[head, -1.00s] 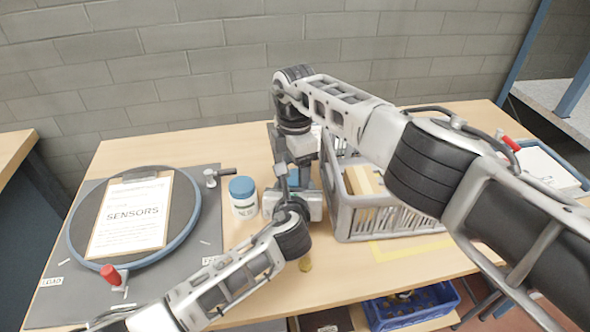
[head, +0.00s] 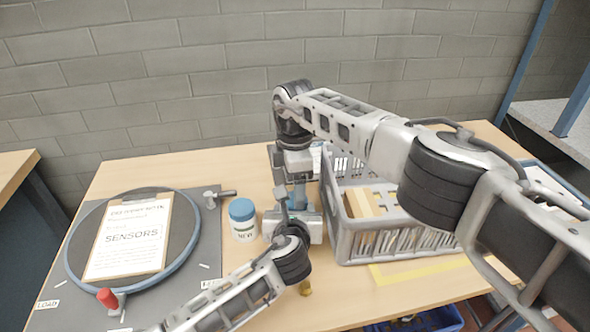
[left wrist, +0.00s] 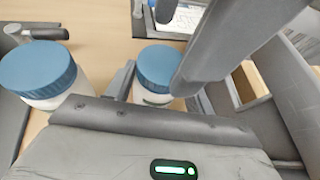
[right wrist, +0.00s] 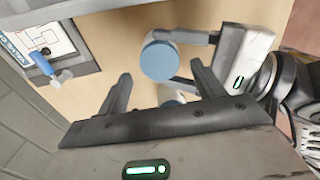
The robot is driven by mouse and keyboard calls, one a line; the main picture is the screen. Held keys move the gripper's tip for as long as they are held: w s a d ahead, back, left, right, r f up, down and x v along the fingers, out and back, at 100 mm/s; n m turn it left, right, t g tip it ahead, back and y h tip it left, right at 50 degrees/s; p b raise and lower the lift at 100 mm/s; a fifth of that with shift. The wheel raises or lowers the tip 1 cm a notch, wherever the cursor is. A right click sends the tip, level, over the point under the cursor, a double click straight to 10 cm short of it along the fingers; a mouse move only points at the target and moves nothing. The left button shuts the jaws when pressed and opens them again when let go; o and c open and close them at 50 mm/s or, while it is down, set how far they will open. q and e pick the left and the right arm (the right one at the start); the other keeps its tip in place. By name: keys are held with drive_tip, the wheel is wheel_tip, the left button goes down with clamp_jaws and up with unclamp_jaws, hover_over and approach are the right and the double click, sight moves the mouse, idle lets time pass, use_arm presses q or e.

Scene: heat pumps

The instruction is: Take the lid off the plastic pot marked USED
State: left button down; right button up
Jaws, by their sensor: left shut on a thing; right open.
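A white pot with a blue lid (left wrist: 160,68) stands between the fingers of my left gripper (left wrist: 150,85), which is shut on it. Its label is hidden, so I cannot read a mark on it. In the head view only a bit of its blue lid (head: 299,196) shows between my arms. My right gripper (right wrist: 160,78) is open above that pot, and the lid (right wrist: 160,61) shows between and beyond its fingertips. A second blue-lidded pot (head: 243,220), marked NEW, stands just to the left; it also shows in the left wrist view (left wrist: 42,75).
A grey slatted crate (head: 345,228) with wooden pieces stands close on the right. A dark mat (head: 195,270) with a round tray and a SENSORS sheet (head: 130,235) lies on the left. A brass piece (head: 305,287) is near the front.

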drive_tip(key=shift+f, duration=1.55)
drive_tip(key=c, duration=1)
drive_tip(key=shift+n, duration=1.8)
drive_tip(key=o, duration=1.1)
